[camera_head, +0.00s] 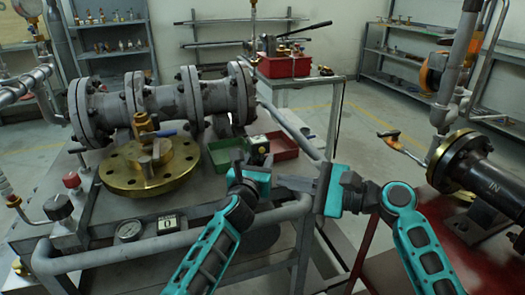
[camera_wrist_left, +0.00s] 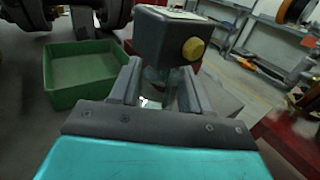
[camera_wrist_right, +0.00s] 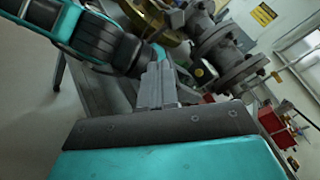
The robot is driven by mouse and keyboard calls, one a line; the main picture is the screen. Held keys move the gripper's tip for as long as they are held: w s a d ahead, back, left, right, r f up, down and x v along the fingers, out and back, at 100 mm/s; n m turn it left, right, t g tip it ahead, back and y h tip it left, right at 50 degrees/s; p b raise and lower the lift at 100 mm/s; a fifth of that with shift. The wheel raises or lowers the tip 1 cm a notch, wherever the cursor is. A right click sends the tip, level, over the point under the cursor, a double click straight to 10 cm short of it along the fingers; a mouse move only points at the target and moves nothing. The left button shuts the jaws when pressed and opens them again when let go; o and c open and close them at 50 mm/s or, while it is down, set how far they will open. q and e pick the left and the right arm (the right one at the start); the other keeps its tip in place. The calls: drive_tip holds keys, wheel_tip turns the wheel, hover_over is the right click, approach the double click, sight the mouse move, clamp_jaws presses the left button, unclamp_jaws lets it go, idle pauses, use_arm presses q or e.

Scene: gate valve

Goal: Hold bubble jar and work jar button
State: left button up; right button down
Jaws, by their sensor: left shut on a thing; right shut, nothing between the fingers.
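The bubble jar (camera_wrist_left: 168,42) has a dark box-shaped head with a round yellow button (camera_wrist_left: 193,48) on its side and a clear glass part below. My left gripper (camera_wrist_left: 165,92) is shut on the glass part, under the head. In the head view the jar (camera_head: 258,146) stands above my left gripper (camera_head: 252,164). My right gripper (camera_head: 285,181) is shut and empty, lower and to the right of the jar, its fingers pointing left. In the right wrist view its closed fingers (camera_wrist_right: 158,84) are apart from the jar head (camera_wrist_right: 203,71), whose yellow button faces that camera.
A green tray (camera_head: 226,155) and a red tray (camera_head: 281,146) lie on the bench just behind the jar. A large grey flanged valve body (camera_head: 165,100) and a brass flange (camera_head: 150,180) stand to the left. A grey rail (camera_head: 180,241) runs along the bench front.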

drive_tip(key=w+a, duration=0.3)
drive_tip(key=w, duration=0.5)
drive_tip(key=shift+w, duration=0.15)
idle(2.0)
drive_tip(key=shift+w+a, duration=0.1)
drive_tip(key=shift+w, duration=0.2)
drive_tip(key=shift+w+a, duration=0.1)
drive_tip(key=shift+w, duration=0.3)
idle(0.6)
drive_tip(key=shift+s, duration=0.15)
drive_tip(key=shift+s+d, duration=0.3)
drive_tip(key=shift+s, duration=0.4)
drive_tip(key=shift+s+d, duration=0.25)
drive_tip(key=shift+s, duration=0.55)
drive_tip(key=shift+s+d, duration=0.3)
drive_tip(key=shift+s, duration=0.45)
drive_tip(key=shift+s+d, duration=0.25)
drive_tip(key=shift+s, duration=0.55)
